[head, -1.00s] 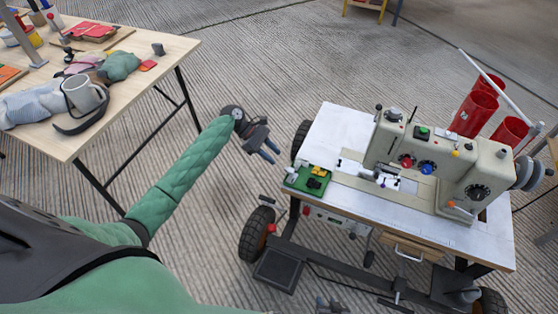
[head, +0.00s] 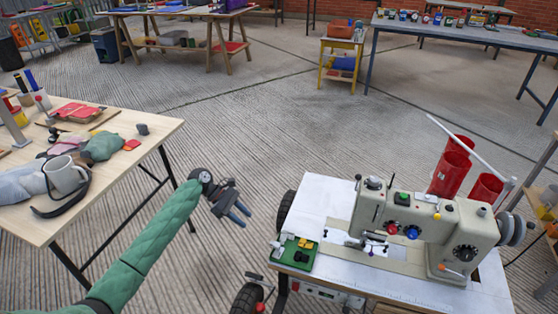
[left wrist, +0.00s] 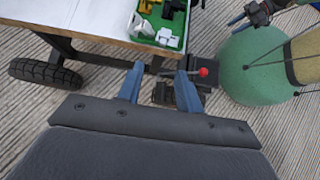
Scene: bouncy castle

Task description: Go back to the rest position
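My left gripper (head: 241,215) hangs empty over the floor, left of the sewing machine cart, with its arm coming in from the lower left. In the left wrist view its two blue fingers (left wrist: 160,84) stand apart with nothing between them, beside the cart's edge. Part of what appears to be my right gripper (left wrist: 258,14) shows at the top right of that view, cut off by the frame. I cannot tell whether it is open. It does not show in the head view.
The white cart (head: 312,203) carries a sewing machine (head: 428,225) and a green tray (head: 294,253). A wooden table (head: 134,163) with a mug (head: 66,176) and cloth stands at left. Red cylinders (head: 452,165) stand at right. Open floor lies beyond, with more tables at the back.

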